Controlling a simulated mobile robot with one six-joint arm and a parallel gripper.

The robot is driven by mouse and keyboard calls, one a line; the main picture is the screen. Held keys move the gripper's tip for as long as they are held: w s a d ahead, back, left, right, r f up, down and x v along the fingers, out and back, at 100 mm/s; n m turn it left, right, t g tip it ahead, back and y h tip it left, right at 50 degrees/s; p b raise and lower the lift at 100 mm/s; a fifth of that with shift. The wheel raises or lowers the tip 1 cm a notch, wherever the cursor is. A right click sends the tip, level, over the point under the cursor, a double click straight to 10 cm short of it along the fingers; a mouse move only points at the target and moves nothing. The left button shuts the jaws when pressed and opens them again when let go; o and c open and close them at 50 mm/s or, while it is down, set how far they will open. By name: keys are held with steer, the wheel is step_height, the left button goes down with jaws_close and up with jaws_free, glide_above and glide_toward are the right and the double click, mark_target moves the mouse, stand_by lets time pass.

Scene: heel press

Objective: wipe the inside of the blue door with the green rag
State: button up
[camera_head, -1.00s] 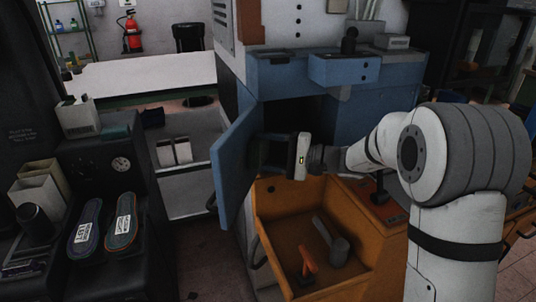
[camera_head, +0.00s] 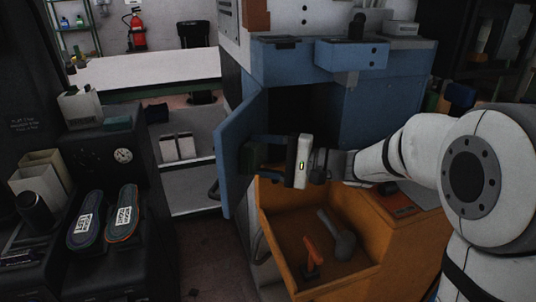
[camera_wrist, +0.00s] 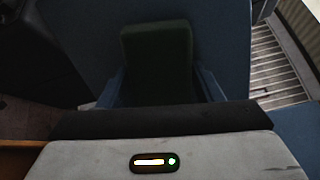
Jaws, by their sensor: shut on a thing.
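The blue door (camera_head: 238,150) hangs open on the blue cabinet, with its inner face turned right toward my gripper. It fills much of the wrist view (camera_wrist: 80,45) behind the fingers. My gripper (camera_head: 262,154) is shut on the dark green rag (camera_wrist: 157,55), which sticks out beyond the fingers in the wrist view. In the head view the rag (camera_head: 250,156) is a dark patch close against the inner face of the door. Whether it touches cannot be told for sure. The fingers partly hide the rag.
An orange bin (camera_head: 300,278) with an orange-handled tool (camera_head: 311,255) and a grey tool (camera_head: 338,236) lies below my arm. A dark bench with two insoles (camera_head: 122,213) stands left. The dark cabinet opening (camera_head: 305,110) is behind my gripper.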

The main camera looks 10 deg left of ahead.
mark_target(255, 166)
steer(key=shift+s+a+b, duration=0.2)
steer(key=shift+s+b, duration=0.7)
steer(key=shift+s, duration=1.2)
steer(key=shift+a+b, duration=0.1)
steer(key=shift+b, duration=0.2)
steer(key=shift+w+r, duration=0.15)
steer(key=shift+w, duration=2)
steer(key=shift+c, duration=0.3)
steer(key=w, duration=0.7)
steer(key=shift+w+d, duration=0.2)
steer(key=shift+w, duration=0.1)
steer(key=shift+b, duration=0.4)
